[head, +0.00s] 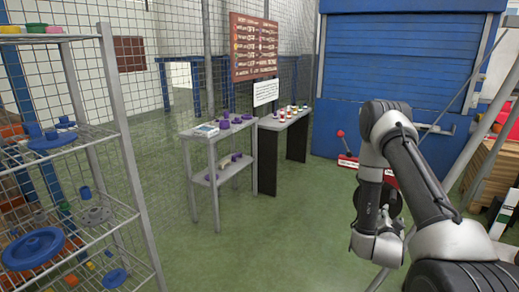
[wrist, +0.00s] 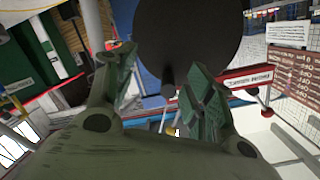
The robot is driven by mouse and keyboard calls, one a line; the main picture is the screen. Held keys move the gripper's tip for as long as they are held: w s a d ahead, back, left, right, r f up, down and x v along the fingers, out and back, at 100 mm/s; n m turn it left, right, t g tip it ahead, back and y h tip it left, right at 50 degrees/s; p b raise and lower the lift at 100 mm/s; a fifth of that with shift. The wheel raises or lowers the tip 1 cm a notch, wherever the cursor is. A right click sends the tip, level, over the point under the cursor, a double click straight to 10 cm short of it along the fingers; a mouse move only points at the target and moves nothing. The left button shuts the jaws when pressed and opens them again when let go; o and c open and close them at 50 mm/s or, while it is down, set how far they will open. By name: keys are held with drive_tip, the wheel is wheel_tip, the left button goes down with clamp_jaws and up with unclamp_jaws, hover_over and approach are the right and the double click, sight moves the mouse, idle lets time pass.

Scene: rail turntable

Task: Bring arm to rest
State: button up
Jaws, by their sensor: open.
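My arm (head: 372,185) is folded at the right side of the head view, with its forearm hanging down in front of the blue shutter. In the wrist view my gripper (wrist: 156,78) has its two green-grey fingers spread apart, with nothing seen held between them. A large dark round thing (wrist: 188,40) with a short stub shows beyond the fingertips; I cannot tell what it is. In the head view the fingers are not clearly visible behind the wrist.
A wire shelf (head: 130,165) with blue and coloured parts stands close on the left. A grey table (head: 200,135) and a dark-legged table (head: 283,120) stand ahead. A red lever (head: 341,134) is near the blue shutter (head: 395,60). The green floor (head: 270,240) between is clear.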

drive_tip(key=s+a+f+n+g+y, duration=0.1)
drive_tip(key=s+f+g+y, duration=0.1)
drive_tip(key=f, duration=0.3)
drive_tip(key=s+a+f+n+g+y, duration=0.1)
drive_tip(key=s+a+f+g, duration=0.1)
drive_tip(key=f, duration=0.3)
drive_tip(key=s+a+r+n+g+y, duration=0.2)
drive_tip(key=s+a+n+g+y, duration=0.15)
drive_tip(key=s+a+g, duration=0.25)
drive_tip(key=s+a+r+n+y, duration=0.1)
drive_tip(key=s+r, duration=0.5)
drive_tip(key=r, duration=0.8)
drive_tip(key=s+a+r+n, duration=0.4)
drive_tip(key=s+r, duration=0.3)
drive_tip(key=r, duration=0.7)
drive_tip(key=s+a+r+n+t+y, duration=0.1)
drive_tip(key=s+a+r, duration=0.3)
drive_tip(key=r, duration=1)
drive_tip(key=s+n, duration=0.1)
drive_tip(key=s, duration=0.2)
drive_tip(key=shift+s+a+r+n+y, duration=0.15)
drive_tip(key=shift+a+r+n+y, duration=0.05)
drive_tip(key=shift+a+n+y, duration=0.15)
drive_tip(key=shift+c, duration=0.4)
